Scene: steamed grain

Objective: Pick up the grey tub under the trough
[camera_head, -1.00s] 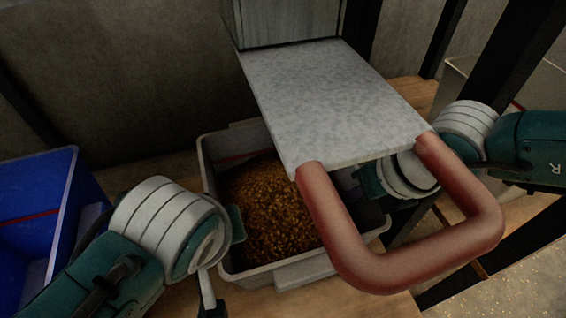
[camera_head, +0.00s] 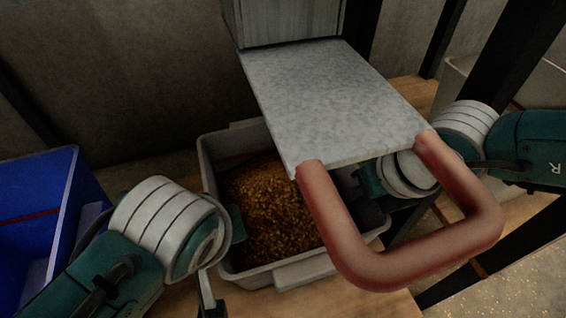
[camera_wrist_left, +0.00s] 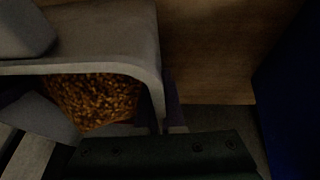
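The grey tub (camera_head: 306,268) stands on a wooden surface under the trough (camera_head: 335,100), a pale metal chute with a thick red-brown handle (camera_head: 375,268). Brown grain (camera_head: 268,212) lies in the tub; the chute hides part of its back and right. My left gripper (camera_head: 222,262) is at the tub's left wall, with one finger over the inside and another outside; it looks open. In the left wrist view the tub's rim (camera_wrist_left: 110,68) and grain are close. My right gripper (camera_head: 372,180) is at the tub's right side, partly hidden by the chute and handle; its finger gap is hidden.
A blue bin (camera_head: 60,190) stands to the left. Dark posts (camera_head: 510,60) and a pale container (camera_head: 535,85) are at the right. The handle overhangs the tub's front right. Bare wood (camera_head: 345,306) shows in front of the tub.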

